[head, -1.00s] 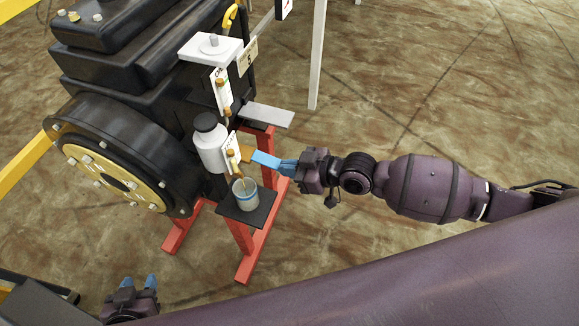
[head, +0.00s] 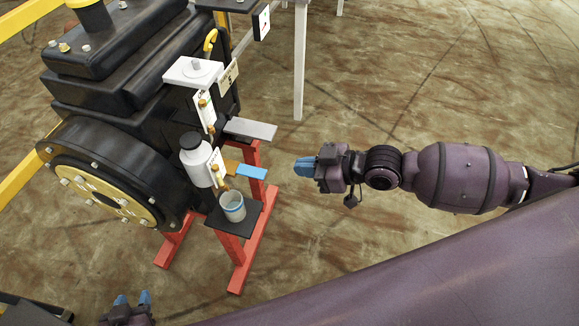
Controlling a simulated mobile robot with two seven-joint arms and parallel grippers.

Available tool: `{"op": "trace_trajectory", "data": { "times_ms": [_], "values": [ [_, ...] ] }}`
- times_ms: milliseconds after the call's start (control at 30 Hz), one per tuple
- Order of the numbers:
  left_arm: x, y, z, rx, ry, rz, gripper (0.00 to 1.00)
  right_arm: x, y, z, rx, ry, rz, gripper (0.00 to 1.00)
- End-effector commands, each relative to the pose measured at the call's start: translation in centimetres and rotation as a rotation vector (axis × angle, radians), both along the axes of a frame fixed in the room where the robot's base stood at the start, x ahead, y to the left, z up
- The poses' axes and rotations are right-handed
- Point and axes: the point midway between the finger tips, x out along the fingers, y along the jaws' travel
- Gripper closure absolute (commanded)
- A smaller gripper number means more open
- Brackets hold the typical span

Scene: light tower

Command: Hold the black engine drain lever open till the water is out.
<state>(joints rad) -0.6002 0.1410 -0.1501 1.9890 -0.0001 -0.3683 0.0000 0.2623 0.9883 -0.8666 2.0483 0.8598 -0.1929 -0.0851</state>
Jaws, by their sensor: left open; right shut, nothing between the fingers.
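The black engine (head: 110,110) stands at the left. From its side, beside a white bottle with a black cap (head: 196,160), sticks out a drain lever with a brass-brown arm and a blue end (head: 251,173). Below it a grey cup with a blue band (head: 232,206) stands on a small black shelf (head: 247,222); its contents are too small to tell. My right gripper (head: 303,167) is shut and empty, to the right of the lever's blue end and apart from it. My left gripper (head: 132,299) is open and empty at the bottom left, away from the engine.
A grey flat plate (head: 250,129) juts out above the lever. A red stand (head: 240,255) supports the engine. A yellow rail (head: 25,170) runs at the far left and a white post (head: 299,70) stands behind. The floor to the right is clear.

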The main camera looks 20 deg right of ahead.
Motion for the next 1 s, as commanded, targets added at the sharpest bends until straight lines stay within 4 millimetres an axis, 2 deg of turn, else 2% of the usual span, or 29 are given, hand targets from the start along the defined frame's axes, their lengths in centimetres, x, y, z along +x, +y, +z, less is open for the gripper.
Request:
{"op": "trace_trajectory", "data": {
  "times_ms": [233, 1000],
  "values": [
    [0.22, -0.03, 0.21, 0.000, -0.005, -0.002, 0.57, -0.62, -0.87, 0.74, 0.000, -0.001, 0.000, 1.00],
    [-0.31, 0.09, -0.03, 0.002, 0.005, 0.001, 0.57, -0.63, -0.89, 0.73, -0.001, -0.001, 0.000, 1.00]
  ]
}}
